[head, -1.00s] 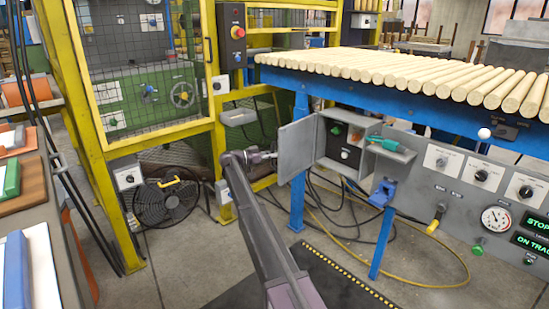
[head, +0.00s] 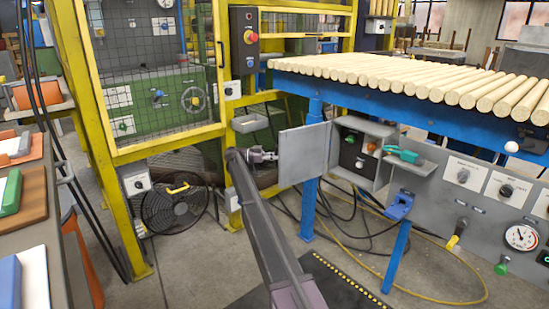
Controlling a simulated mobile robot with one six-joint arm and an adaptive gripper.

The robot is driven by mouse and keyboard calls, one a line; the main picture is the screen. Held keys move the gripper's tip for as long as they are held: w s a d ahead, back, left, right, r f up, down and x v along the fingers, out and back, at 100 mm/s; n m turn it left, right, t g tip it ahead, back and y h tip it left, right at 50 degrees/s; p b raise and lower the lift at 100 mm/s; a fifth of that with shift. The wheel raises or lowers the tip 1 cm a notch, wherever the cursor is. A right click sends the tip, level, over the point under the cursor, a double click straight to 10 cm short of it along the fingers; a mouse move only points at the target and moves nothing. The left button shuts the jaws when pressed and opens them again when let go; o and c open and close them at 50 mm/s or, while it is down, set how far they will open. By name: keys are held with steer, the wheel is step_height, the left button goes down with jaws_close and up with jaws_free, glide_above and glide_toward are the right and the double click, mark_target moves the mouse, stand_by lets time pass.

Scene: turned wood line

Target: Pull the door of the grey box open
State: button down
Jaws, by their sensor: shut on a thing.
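The grey box (head: 376,129) is fixed below the roller line, right of the middle in the head view. Its flat grey door (head: 305,152) stands open, swung out to the left, and its broad face shows. Inside the box is a black panel (head: 351,150) with a green button and a white knob. My gripper (head: 272,156) is at the door's free left edge, shut on it. The fingertips are small in the picture, and the exact grip on the edge or a handle cannot be made out.
A yellow guard frame (head: 221,80) with mesh stands behind and left of my arm. A black fan (head: 172,204) is on the floor. A blue leg (head: 311,185) stands below the door. A green tool (head: 404,156) lies on a shelf right of the box.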

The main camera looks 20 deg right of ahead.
steer(key=c, duration=0.6)
jaws_free()
steer(key=shift+d, duration=0.2)
steer(key=shift+c, duration=0.2)
steer(key=shift+a, duration=0.2)
steer(key=v, duration=1.1)
steer(key=shift+w+a, duration=0.2)
steer(key=shift+a, duration=0.1)
